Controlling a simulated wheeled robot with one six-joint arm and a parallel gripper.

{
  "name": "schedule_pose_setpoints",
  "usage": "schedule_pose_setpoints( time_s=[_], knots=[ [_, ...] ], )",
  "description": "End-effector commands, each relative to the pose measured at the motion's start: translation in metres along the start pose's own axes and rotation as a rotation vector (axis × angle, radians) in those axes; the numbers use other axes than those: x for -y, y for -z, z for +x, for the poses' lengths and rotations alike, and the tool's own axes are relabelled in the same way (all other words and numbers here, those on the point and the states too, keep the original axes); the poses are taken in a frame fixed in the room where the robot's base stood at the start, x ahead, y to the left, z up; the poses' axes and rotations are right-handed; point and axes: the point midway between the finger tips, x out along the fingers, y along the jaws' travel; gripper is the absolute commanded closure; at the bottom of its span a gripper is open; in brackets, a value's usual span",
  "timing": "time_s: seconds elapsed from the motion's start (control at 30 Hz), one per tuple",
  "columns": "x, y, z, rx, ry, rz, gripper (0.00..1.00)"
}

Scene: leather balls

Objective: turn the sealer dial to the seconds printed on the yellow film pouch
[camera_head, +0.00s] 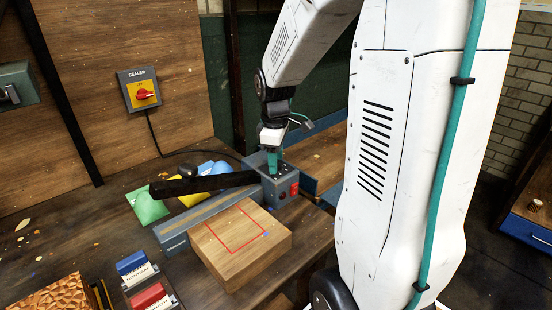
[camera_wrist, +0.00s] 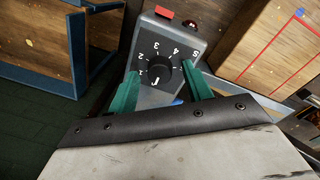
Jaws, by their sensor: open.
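The bench sealer (camera_head: 203,222) is a long grey-blue bar with a raised black arm and a control box at its right end. My gripper (camera_head: 275,160) points down over that box. In the wrist view, the black dial (camera_wrist: 161,76) sits on a grey face with white numerals up to 5. My gripper's teal fingers (camera_wrist: 161,90) are apart, one on each side of the dial; whether they touch it is unclear. A white mark shows on the dial's near side. The yellow film pouch (camera_head: 193,199) lies behind the black arm, partly hidden, its print unreadable.
A green pouch (camera_head: 147,206) and a blue pouch (camera_head: 216,168) lie beside the yellow one. A wooden block (camera_head: 240,249) with a red outline stands before the sealer. A wall switch (camera_head: 139,91) reads SEALER. Blue and red labelled items (camera_head: 140,275) lie front left.

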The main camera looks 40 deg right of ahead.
Motion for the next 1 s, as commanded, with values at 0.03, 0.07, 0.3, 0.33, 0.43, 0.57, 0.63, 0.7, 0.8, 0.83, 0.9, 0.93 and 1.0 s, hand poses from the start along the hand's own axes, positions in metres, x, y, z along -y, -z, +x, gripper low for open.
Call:
schedule_pose_setpoints(
  time_s=[0.03, 0.07, 0.3, 0.33, 0.43, 0.57, 0.63, 0.7, 0.8, 0.83, 0.9, 0.93, 1.0],
  knots=[
    [0.0, -0.0001, 0.0025, 0.0, 0.0, 0.0, 0.5],
    [-0.0001, -0.0001, 0.0033, 0.0, 0.0, 0.0, 0.5],
    [-0.0001, 0.0, 0.0041, -0.001, -0.001, 0.001, 0.5],
    [-0.0001, 0.0, 0.0041, -0.001, -0.001, 0.001, 0.56],
    [-0.0001, 0.0, 0.004, -0.001, -0.001, 0.001, 0.84],
    [-0.0001, 0.0, 0.004, -0.001, -0.001, 0.001, 0.95],
    [-0.0001, 0.0, 0.0039, 0.0, -0.001, 0.002, 0.95],
    [-0.0002, 0.0, 0.0039, 0.0, -0.001, 0.008, 0.95],
    [-0.0002, 0.0001, 0.0039, 0.001, -0.001, 0.026, 0.95],
    [-0.0002, 0.0001, 0.0038, 0.002, -0.001, 0.035, 0.95],
    [-0.0002, 0.0001, 0.0038, 0.004, -0.001, 0.062, 0.95],
    [-0.0003, 0.0002, 0.0038, 0.005, -0.001, 0.078, 0.95],
    [-0.0003, 0.0002, 0.0038, 0.007, -0.002, 0.118, 0.95]
  ],
)
